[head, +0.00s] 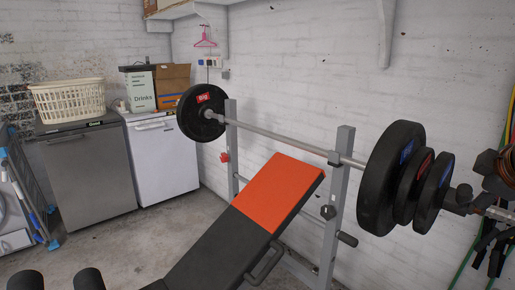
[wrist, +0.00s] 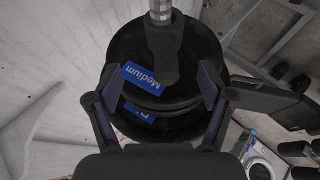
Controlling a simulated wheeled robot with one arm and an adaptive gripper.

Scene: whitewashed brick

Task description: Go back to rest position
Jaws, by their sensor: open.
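My gripper (wrist: 160,80) is open in the wrist view, with a finger on each side of the picture. Between and beyond the fingers lies a stack of black weight plates (wrist: 150,45), the upper one with a blue "Medium" label. I cannot tell whether the fingers touch the plates. A metal bar end with a black collar (wrist: 163,60) stands over the plates. In the head view, black plates (head: 386,180) sit on the right end of a barbell (head: 270,134).
The barbell rests on a grey rack (head: 335,205) behind an orange and black bench (head: 280,192). Coiled cables (head: 487,163) hang at the right edge.

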